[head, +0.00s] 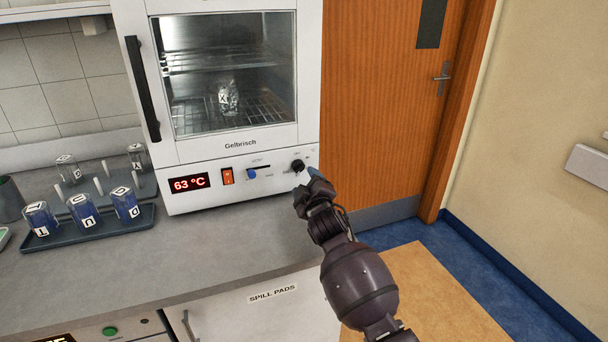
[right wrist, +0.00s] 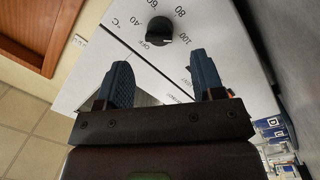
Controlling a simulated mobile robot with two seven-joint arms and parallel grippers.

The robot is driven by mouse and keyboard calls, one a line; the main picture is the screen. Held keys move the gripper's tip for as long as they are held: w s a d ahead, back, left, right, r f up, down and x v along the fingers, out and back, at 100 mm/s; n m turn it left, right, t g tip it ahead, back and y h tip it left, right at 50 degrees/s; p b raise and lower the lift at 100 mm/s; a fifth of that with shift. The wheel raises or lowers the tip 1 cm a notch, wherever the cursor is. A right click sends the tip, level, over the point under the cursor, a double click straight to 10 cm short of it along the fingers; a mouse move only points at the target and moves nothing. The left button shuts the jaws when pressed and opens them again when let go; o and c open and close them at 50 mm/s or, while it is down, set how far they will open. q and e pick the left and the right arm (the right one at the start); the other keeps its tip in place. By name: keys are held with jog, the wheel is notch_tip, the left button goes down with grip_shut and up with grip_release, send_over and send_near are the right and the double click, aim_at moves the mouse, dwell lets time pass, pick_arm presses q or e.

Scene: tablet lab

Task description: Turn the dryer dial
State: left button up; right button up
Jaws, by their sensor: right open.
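The dryer (head: 222,150) is a white cabinet with a glass door, a red display reading 63 °C and a control strip. Its black round dial (head: 298,165) sits at the right end of the strip. In the right wrist view the dial (right wrist: 159,28) is ringed by OFF, 40, 60, 80 and 100 marks; a small pale mark shows on its lower edge, near OFF. My right gripper (head: 312,178) is in front of the dial. In the wrist view its two blue pads (right wrist: 164,78) are apart, with nothing between them, short of the dial. My left gripper is out of view.
A tray (head: 98,232) with several labelled beakers stands on the counter (head: 215,245) at left. A wooden door (head: 375,100) is to the right. The counter before the dryer is clear.

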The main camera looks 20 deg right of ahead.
jog(key=shift+s+a+f, duration=0.1)
jog(key=shift+s+a, duration=0.05)
jog(key=shift+s, duration=2.05)
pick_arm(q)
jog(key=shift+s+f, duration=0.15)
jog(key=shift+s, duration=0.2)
